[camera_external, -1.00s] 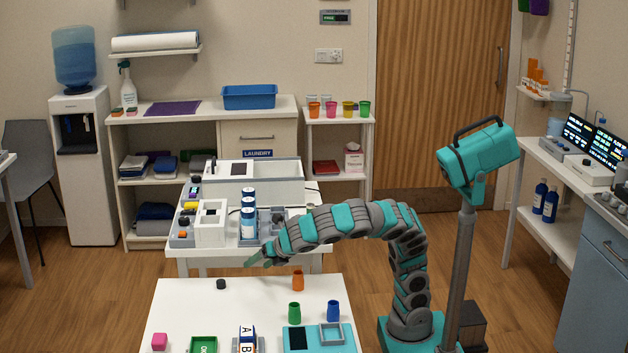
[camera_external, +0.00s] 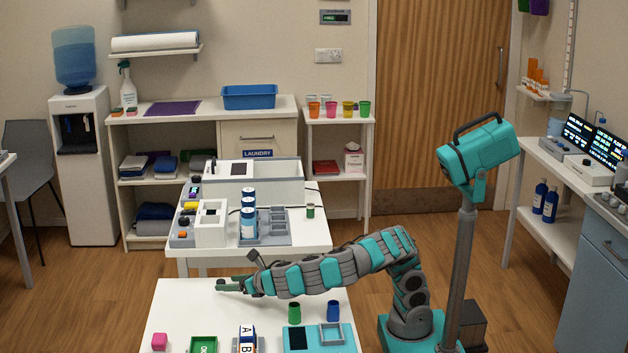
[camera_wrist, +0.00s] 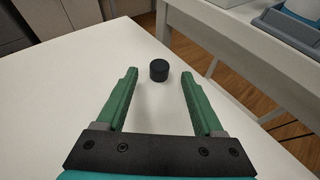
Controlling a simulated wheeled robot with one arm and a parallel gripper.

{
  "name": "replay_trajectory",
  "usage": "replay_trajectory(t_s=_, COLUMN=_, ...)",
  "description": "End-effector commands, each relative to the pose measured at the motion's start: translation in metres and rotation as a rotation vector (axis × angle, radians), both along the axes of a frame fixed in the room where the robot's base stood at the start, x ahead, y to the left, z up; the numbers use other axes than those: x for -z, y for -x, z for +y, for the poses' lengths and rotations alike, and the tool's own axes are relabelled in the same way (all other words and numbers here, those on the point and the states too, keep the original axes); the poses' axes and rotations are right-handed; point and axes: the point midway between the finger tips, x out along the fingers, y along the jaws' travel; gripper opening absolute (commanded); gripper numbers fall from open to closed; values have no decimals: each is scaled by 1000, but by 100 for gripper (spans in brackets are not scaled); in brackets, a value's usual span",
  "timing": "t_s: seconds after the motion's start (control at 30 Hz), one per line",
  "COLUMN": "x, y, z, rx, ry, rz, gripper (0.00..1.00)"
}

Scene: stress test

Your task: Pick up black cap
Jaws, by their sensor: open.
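The black cap (camera_wrist: 159,70) is a small dark cylinder standing on the white table. In the wrist view it appears between the tips of my gripper's green fingers, with a gap on each side. My gripper (camera_external: 220,286) is open and empty, low over the table's back left part in the external view. It also shows in the wrist view (camera_wrist: 158,76). In the external view the cap is hard to make out at the fingertips. I cannot tell the exact height of the fingers over the table.
A second table (camera_external: 320,235) with equipment stands behind. The tabletop around the cap is clear.

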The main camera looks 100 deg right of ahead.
Motion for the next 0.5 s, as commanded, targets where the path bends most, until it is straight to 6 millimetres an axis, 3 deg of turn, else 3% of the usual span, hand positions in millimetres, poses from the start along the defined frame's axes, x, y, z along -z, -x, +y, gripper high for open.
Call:
replay_trajectory(t_s=0.13, x=7, y=-13, z=-11, rx=0, ry=1, rz=1, gripper=69)
replay_trajectory(t_s=0.37, x=7, y=-15, z=-11, rx=-2, ry=-1, rz=-1, gripper=69)
replay_trajectory(t_s=0.5, x=7, y=-15, z=-11, rx=-2, ry=-1, rz=-1, gripper=53)
